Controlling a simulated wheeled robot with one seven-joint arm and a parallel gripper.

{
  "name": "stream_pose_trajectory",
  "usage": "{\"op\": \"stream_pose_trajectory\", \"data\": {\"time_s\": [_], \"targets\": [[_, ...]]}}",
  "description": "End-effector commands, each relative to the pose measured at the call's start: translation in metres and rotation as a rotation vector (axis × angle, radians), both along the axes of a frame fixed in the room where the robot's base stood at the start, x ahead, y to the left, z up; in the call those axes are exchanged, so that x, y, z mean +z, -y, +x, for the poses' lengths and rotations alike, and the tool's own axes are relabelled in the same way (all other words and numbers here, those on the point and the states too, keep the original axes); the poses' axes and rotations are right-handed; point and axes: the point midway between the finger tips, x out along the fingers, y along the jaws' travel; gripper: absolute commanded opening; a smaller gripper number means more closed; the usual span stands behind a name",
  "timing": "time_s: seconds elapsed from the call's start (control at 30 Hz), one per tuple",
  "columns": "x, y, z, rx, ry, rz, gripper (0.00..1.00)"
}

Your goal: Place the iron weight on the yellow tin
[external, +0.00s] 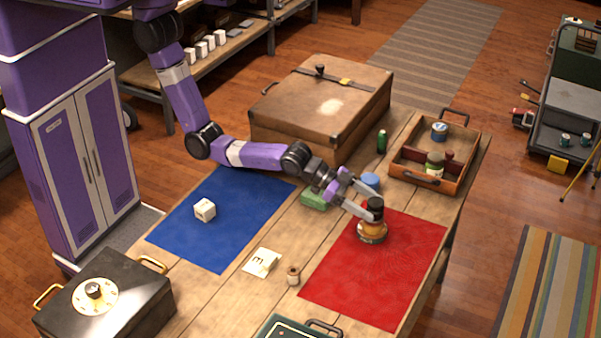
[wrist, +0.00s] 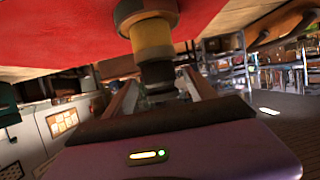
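The iron weight (external: 375,204), small and dark, sits upright on top of the yellow tin (external: 372,229). The tin stands on a wider, darker round piece on the red cloth (external: 340,277). In the wrist view, which looks upside down, the dark weight (wrist: 157,73) touches the yellow band of the tin (wrist: 152,38). My gripper (external: 370,203) is low at the stack, with its fingers spread either side of the weight. The wrist view shows the fingers (wrist: 160,78) apart, with slim gaps beside the weight. Its far side is hidden.
A blue tin (external: 371,180) and green block (external: 314,200) stand close behind my gripper. A brown case (external: 320,110) and a wooden tray (external: 413,186) with jars are at the back. The red cloth's right side is clear.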

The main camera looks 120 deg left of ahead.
Motion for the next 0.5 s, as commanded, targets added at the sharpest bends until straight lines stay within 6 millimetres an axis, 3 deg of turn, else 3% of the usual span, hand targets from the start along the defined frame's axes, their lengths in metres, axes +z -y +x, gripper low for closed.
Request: {"op": "stream_pose_trajectory", "data": {"time_s": [0.37, 0.5], "targets": [[0.005, 0.000, 0.000, 0.000, 0.001, 0.000, 0.66], [0.007, 0.001, -0.013, 0.000, -0.001, 0.001, 0.66]]}}
